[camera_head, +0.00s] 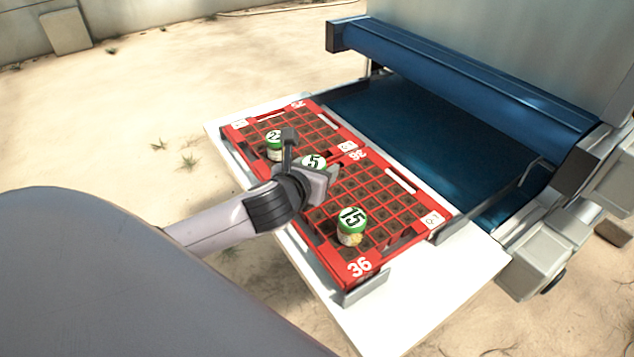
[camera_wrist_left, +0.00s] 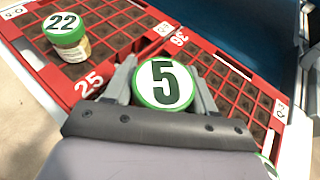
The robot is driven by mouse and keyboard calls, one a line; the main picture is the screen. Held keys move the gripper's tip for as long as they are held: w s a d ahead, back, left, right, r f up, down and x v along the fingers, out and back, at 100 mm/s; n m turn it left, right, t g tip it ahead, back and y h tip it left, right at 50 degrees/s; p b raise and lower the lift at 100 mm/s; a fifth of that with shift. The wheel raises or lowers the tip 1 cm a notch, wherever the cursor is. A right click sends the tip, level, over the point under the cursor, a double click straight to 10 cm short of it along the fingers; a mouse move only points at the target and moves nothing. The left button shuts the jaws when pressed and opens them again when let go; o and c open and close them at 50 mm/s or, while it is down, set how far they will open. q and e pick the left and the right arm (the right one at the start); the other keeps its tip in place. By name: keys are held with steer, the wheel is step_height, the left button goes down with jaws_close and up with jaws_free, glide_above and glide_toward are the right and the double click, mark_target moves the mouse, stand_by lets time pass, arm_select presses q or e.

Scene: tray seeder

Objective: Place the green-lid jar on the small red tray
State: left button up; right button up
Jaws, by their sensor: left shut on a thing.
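My left gripper (camera_head: 313,160) is shut on a jar with a green-rimmed lid marked 5 (camera_head: 314,163). The lid faces up between the fingers in the left wrist view (camera_wrist_left: 162,83); the jar's body is mostly hidden. The jar is over the area where two gridded red trays meet; I cannot tell if it touches them. The tray marked 25 (camera_wrist_left: 88,82) is at the back left. The tray marked 36 (camera_head: 358,268) is nearer. My right gripper is not in view.
A green-lid jar marked 22 (camera_head: 275,150) stands on the tray marked 25. Another marked 15 (camera_head: 351,238) stands on the tray marked 36. Both trays lie on a white board (camera_head: 415,300) beside a blue belt (camera_head: 420,130) and machine. The board's front right corner is clear.

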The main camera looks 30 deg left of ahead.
arm_select(q)
steer(key=shift+f, duration=1.7)
steer(key=shift+b, duration=0.3)
steer(key=shift+f, duration=0.15)
steer(key=o, duration=1.1)
steer(key=shift+s+r, duration=0.15)
steer(key=shift+r, duration=0.1)
steer(key=v, duration=1.1)
steer(key=shift+s+d+r+p, duration=0.1)
steer(key=shift+s+r+p, duration=0.1)
steer(key=shift+s+p, duration=0.15)
steer(key=shift+f, duration=0.1)
